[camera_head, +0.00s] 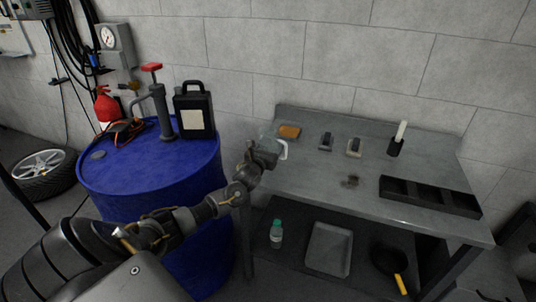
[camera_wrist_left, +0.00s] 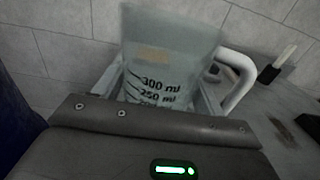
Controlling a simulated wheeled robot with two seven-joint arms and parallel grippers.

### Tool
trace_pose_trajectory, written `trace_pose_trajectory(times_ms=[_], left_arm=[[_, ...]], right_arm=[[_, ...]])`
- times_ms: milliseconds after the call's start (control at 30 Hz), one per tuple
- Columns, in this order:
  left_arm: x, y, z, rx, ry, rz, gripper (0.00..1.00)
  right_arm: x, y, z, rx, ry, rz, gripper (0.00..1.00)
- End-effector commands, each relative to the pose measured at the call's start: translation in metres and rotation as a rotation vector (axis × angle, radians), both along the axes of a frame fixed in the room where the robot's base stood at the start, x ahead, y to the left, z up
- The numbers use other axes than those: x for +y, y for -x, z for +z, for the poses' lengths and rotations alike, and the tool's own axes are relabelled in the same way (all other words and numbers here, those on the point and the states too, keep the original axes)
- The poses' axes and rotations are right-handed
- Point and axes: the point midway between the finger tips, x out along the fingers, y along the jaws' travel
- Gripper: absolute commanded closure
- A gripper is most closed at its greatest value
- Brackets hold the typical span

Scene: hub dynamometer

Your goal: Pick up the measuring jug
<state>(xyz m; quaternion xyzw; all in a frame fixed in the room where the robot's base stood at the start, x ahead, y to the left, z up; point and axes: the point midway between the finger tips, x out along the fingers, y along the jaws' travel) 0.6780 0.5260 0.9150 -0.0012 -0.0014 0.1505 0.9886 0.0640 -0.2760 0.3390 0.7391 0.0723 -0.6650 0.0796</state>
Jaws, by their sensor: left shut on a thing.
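The measuring jug (camera_wrist_left: 165,60) is a clear, pale jug with dark "300 ml" and "250 ml" marks and a white handle on its right side. In the head view the jug's handle (camera_head: 283,150) shows just beyond my left gripper (camera_head: 265,150), near the left end of the grey table. In the left wrist view the jug stands between the fingers of my left gripper (camera_wrist_left: 160,98), which is shut on it. Its lower part is hidden by the gripper body. I cannot tell whether its base touches the table. My right gripper is not in view.
A blue drum (camera_head: 150,185) with a pump and black canister (camera_head: 194,110) stands left.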

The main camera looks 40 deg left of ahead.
Motion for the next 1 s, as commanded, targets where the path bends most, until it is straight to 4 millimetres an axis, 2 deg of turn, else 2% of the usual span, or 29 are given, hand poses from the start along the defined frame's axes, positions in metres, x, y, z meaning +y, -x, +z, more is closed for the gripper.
trace_pose_trajectory(times_ms=[200, 500, 700, 900, 1000], left_arm=[[-0.018, 0.038, 0.048, 0.001, -0.004, -0.005, 0.53], [-0.041, 0.095, 0.072, 0.002, -0.001, -0.005, 0.53], [-0.048, 0.114, 0.082, 0.002, 0.0, -0.003, 0.53], [-0.05, 0.119, 0.085, 0.003, -0.001, -0.005, 0.53], [-0.062, 0.12, 0.08, 0.008, -0.003, -0.04, 0.53]], right_arm=[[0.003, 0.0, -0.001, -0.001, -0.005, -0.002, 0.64], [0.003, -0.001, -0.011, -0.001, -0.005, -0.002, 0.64], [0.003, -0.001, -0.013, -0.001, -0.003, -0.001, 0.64], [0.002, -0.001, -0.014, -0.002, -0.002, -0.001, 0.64], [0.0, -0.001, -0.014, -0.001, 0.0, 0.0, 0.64]])
